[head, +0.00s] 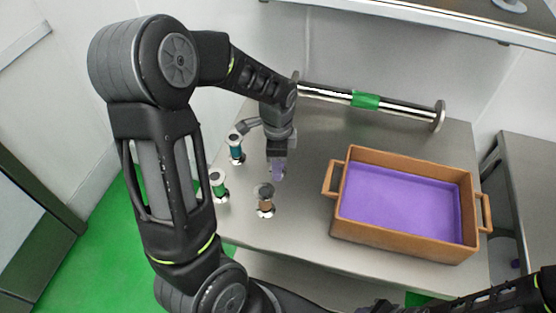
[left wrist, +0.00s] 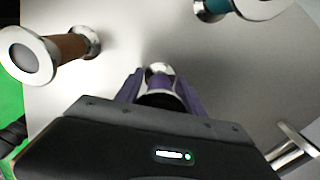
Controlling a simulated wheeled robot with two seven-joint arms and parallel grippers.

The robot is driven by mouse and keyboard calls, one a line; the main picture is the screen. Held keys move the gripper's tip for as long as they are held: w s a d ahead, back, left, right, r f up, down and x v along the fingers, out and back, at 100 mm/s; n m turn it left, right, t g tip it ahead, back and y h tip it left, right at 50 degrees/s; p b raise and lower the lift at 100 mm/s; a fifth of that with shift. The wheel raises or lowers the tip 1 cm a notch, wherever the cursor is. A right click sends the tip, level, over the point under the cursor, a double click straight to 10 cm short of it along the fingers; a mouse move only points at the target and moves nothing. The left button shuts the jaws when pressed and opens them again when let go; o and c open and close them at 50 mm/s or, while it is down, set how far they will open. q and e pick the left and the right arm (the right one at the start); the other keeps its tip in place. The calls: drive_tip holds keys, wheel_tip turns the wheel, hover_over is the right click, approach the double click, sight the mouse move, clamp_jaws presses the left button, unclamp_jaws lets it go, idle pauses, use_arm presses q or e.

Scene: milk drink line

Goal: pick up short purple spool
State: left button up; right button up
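The short purple spool, with shiny metal ends, shows in the left wrist view (left wrist: 160,72) between the two purple-tinted fingers of my left gripper (left wrist: 162,90). In the head view my left gripper (head: 277,174) points down at the table, and the spool is mostly hidden by it. The fingers lie close on both sides of the spool. I cannot tell whether they press on it. My right arm shows at the lower right of the head view, but its fingertips are not visible.
A brown spool (head: 265,202) stands close in front of my left gripper. A green spool (head: 218,183) and a teal spool (head: 236,149) stand to the left. A brown crate (head: 404,246) with a purple floor is at right. A metal bar (head: 325,92) lies behind.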

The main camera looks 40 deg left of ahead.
use_arm(q)
clamp_jaws()
idle(0.4)
wheel_tip(320, 180, up, 10)
drive_tip(key=shift+r+b, duration=0.1)
drive_tip(key=shift+b, duration=0.45)
idle(0.4)
